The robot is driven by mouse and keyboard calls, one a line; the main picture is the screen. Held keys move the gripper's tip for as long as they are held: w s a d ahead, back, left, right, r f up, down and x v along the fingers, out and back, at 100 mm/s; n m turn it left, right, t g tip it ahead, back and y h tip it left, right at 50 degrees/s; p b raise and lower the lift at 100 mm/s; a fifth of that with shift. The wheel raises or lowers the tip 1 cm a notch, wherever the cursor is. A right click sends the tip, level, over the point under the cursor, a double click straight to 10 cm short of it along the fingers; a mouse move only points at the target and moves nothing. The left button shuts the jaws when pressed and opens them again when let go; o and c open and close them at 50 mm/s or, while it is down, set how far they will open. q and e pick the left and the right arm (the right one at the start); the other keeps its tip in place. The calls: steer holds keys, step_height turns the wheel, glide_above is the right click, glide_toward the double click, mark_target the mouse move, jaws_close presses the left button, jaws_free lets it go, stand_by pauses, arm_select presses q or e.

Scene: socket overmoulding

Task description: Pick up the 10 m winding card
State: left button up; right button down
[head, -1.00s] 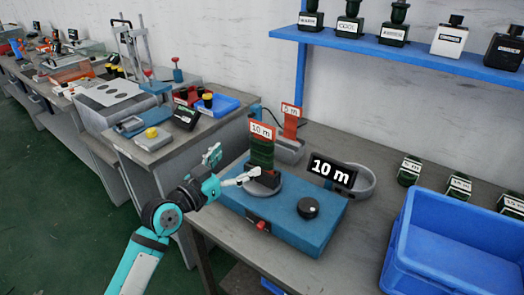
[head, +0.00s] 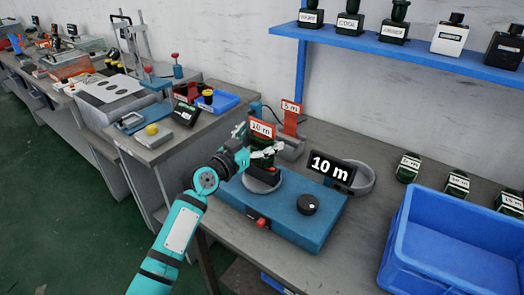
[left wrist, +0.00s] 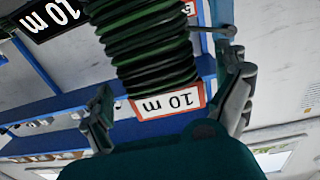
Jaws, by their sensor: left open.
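The 10 m winding card (head: 262,129) has a red-bordered white label above a dark green wound coil. It stands upright on the round plate of the blue winder (head: 284,219). In the left wrist view, the green coil (left wrist: 147,45) and its label appear upside down between my fingers. My left gripper (head: 268,149) is open at the coil, partly hiding it in the head view. In the left wrist view one finger is on each side, with a visible gap at the left finger; contact at the right finger is unclear. My right gripper is not in view.
A black 10 m display (head: 332,170) stands behind the winder at right. A 5 m card (head: 290,116) stands behind the 10 m card. A blue crate (head: 455,240) fills the front right, with several dark labelled coils behind it. A blue shelf (head: 400,45) hangs above.

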arm_select(q)
steer(key=shift+c, duration=0.3)
steer(key=c, duration=1.6)
steer(key=shift+r, duration=0.15)
